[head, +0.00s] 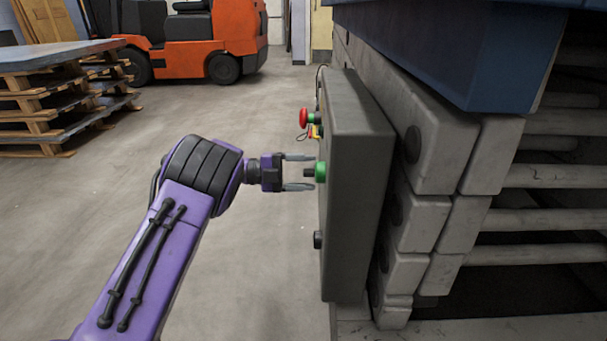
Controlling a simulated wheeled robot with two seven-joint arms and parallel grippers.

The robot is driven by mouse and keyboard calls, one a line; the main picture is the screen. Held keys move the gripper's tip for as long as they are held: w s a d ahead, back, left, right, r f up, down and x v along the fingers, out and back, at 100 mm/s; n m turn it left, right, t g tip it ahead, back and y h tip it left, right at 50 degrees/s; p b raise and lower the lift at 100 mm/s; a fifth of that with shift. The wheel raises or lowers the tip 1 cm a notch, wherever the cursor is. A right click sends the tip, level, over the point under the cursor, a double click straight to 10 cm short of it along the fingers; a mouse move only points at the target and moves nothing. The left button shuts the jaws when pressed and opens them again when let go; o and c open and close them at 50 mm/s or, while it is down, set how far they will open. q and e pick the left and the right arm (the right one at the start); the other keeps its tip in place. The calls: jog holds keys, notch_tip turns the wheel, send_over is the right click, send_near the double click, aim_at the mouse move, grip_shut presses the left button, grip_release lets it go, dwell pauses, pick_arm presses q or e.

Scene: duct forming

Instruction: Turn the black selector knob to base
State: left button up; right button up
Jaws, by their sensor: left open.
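A grey control box (357,190) is seen nearly edge-on, its front face turned left toward my arm. A short black knob (309,172) sticks out of that face with a green collar (321,172) behind it. A second small black knob (317,239) sits lower on the same face. The edge-on view does not show labels or which way either knob points. My left gripper (300,172) is open, level with the upper black knob. Its two fingers lie above and below that knob, and I cannot tell whether they touch it. My right gripper is out of view.
A red mushroom button (304,118) stands out above the green collar. Grey machine blocks (430,150) and a blue beam (500,55) are close on the right. Stacked pallets (50,100) and an orange forklift (200,45) stand at the back left. The floor between is clear.

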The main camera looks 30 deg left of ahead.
pick_arm(q)
jog(key=c, duration=1.1)
jog(key=shift+o, duration=0.2)
jog(key=shift+r+p, duration=0.2)
jog(key=shift+p, duration=0.25)
jog(key=n+p, duration=0.4)
jog(key=p, duration=0.2)
jog(key=shift+r, duration=0.15)
jog(key=shift+f+n+p, duration=0.3)
jog(key=shift+n+p, duration=0.05)
jog(key=shift+n, duration=0.35)
jog(key=o, duration=1.1)
jog(key=shift+c, duration=0.2)
